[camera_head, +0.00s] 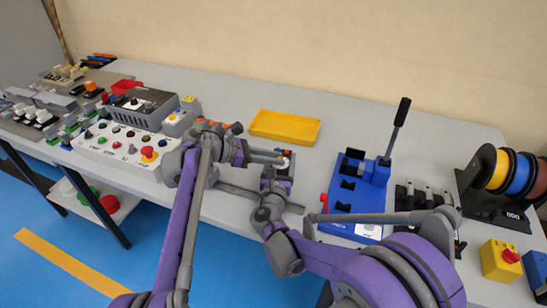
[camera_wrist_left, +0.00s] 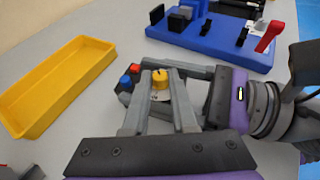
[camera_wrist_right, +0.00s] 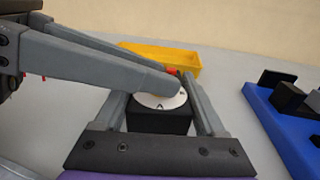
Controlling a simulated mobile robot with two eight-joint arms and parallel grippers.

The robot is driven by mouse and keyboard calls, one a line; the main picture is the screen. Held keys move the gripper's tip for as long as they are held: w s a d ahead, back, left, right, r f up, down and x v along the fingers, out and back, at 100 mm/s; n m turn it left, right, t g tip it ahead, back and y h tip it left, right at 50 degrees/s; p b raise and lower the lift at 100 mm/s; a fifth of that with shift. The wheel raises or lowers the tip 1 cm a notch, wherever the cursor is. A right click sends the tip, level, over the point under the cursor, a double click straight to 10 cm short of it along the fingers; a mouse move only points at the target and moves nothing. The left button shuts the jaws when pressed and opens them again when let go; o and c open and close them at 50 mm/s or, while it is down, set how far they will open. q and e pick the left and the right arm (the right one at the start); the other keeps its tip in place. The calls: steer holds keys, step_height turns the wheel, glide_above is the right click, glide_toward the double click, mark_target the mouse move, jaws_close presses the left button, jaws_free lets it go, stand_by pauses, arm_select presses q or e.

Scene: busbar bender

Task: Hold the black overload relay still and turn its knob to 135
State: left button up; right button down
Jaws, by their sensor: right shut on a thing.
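The black overload relay (camera_wrist_right: 160,120) stands on the table between the fingers of my right gripper (camera_wrist_right: 158,106), which is shut on its body. Its white dial (camera_wrist_right: 150,101) faces up, partly covered by my left fingers; I cannot read its setting. The left fingers are apart, one on each side of the knob, with no clear contact. In the head view, my left gripper (camera_head: 284,157) reaches over the relay from the left.
A yellow tray (camera_head: 285,127) lies behind the relay. A blue bender with a black lever (camera_head: 360,185) stands to the right. A control box with buttons (camera_head: 125,142) is to the left. Wire spools (camera_head: 512,172) and a yellow switch box (camera_head: 500,260) are at far right.

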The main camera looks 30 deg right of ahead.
arm_select(q)
steer(key=shift+n+t, duration=0.3)
jaws_close()
steer(key=shift+s+n+t, duration=0.15)
steer(key=shift+n+t, duration=0.25)
steer(key=shift+t, duration=0.1)
steer(key=o, duration=0.8)
jaws_free()
steer(key=shift+o, duration=0.2)
steer(key=shift+a, duration=0.1)
steer(key=v, duration=1.2)
